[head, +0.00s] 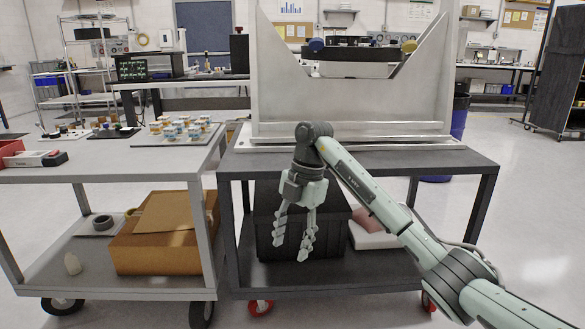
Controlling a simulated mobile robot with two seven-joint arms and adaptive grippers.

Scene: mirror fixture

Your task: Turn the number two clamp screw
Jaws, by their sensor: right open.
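The mirror fixture is a large pale metal frame (350,115) standing on the dark cart (400,160). A dark round part (352,62) sits in its V-shaped opening. My right gripper (293,249) is open and empty. It points down in front of the cart, below the top's front edge and well below the knobs. My left gripper is not in view.
A grey cart (90,176) stands at the left, with a tray of small parts (178,134) and a red box (12,150) on top. Floor at right is clear.

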